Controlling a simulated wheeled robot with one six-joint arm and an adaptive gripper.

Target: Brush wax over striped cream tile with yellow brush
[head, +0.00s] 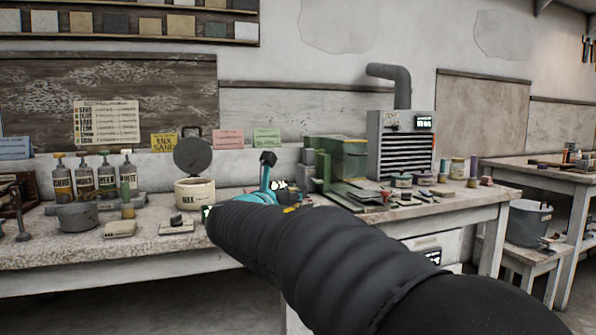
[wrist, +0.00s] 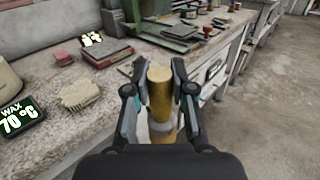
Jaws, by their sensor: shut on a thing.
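In the wrist view my gripper (wrist: 161,88) is shut on the yellow brush (wrist: 160,76), a thick mustard cylinder with a pale band lower down. The brush's bristles cannot be made out. In the head view my arm hides most of the gripper and the brush. A dark display reading WAX 70 °C (wrist: 20,118) is at the left edge. The cream wax pot (head: 195,196) stands with its round lid raised.
A green machine (head: 340,160) and a grey vented unit (head: 402,145) stand at the back. A reddish slab (wrist: 106,53) lies beyond the cream piece. Floor is clear at right.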

